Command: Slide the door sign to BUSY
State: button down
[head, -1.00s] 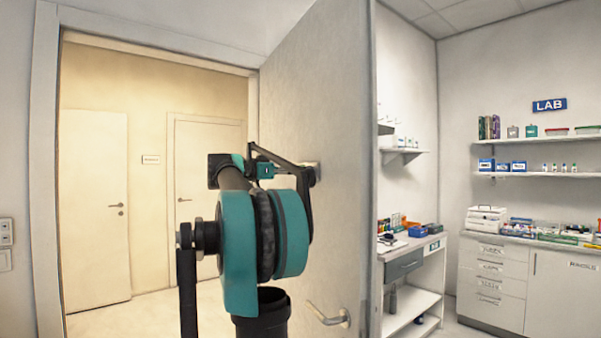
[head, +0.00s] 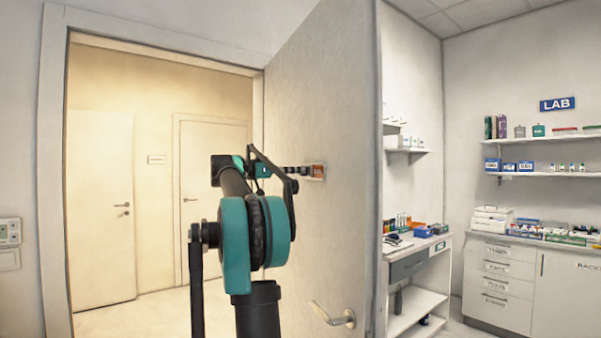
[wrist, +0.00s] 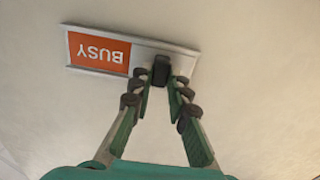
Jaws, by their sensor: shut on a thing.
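The door sign (head: 319,171) is a narrow pale holder on the open grey door. In the wrist view the sign (wrist: 98,50) appears upside down, with an orange panel reading BUSY filling its left part. My gripper (wrist: 162,80) is shut on this knob, a finger at each side. In the head view my gripper (head: 306,171) is at the left part of the sign, and orange shows to its right. The knob is hidden there.
The open door (head: 325,90) stands in front of my arm, with its lever handle (head: 332,316) below. The doorway to the left leads to a corridor with two doors. A desk (head: 415,265) and lab shelves stand to the right, beyond the door.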

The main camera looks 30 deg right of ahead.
jog(key=shift+w+r, duration=0.1)
jog(key=shift+w, duration=0.2)
jog(key=c, duration=1.4)
grip_release()
jog(key=shift+c, duration=0.2)
jog(key=w+a, duration=0.2)
jog(key=a, duration=0.9)
jog(key=shift+w+a, duration=0.25)
jog(key=shift+a, duration=0.1)
